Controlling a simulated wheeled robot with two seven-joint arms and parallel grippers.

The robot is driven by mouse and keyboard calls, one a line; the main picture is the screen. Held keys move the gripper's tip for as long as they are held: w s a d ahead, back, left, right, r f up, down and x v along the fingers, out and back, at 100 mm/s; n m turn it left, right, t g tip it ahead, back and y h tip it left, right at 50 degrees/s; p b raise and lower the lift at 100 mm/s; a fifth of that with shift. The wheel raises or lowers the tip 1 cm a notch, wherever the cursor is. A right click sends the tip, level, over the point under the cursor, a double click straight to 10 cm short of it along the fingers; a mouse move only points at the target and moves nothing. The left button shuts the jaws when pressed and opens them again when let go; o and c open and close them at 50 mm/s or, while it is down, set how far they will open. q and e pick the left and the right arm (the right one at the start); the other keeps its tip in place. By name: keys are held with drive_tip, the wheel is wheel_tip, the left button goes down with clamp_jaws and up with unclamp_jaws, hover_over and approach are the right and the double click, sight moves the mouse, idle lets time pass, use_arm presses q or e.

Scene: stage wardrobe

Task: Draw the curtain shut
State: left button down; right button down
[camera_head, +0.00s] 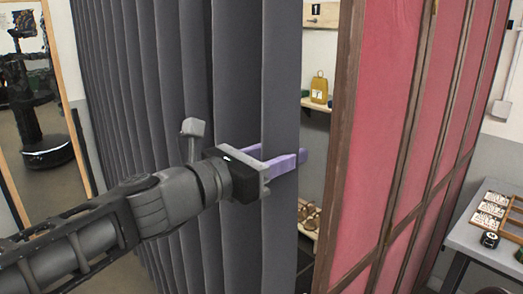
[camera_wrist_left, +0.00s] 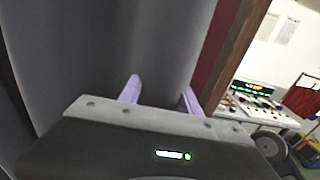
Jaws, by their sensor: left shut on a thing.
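The grey pleated curtain (camera_head: 232,70) hangs across the left and middle of the head view, and its right edge stops short of the red panelled screen (camera_head: 400,120). A gap between them shows shelves behind. My left gripper (camera_head: 294,158) has purple fingers and is shut on the curtain near its right edge. In the left wrist view the two fingers (camera_wrist_left: 160,92) lie against the grey curtain cloth (camera_wrist_left: 120,45); their tips are partly hidden by the folds. My right gripper is not in view.
Through the gap, a yellow bottle (camera_head: 319,88) stands on a shelf and shoes (camera_head: 309,216) sit lower down. A grey table (camera_head: 470,238) with cards and a tray is at the right. A wood-framed mirror (camera_head: 68,100) stands at the left.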

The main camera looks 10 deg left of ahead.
use_arm(q)
drive_tip(key=shift+s+d+f, duration=0.1)
drive_tip(key=shift+s+d, duration=0.5)
drive_tip(key=shift+d, duration=0.25)
drive_tip(key=c, duration=0.8)
unclamp_jaws()
drive_tip(key=shift+s, duration=0.1)
drive_tip(key=shift+c, duration=0.2)
drive_tip(key=p+v, duration=0.1)
drive_tip(key=v, duration=0.6)
drive_tip(key=shift+s+a, duration=0.25)
drive_tip(key=shift+s, duration=0.05)
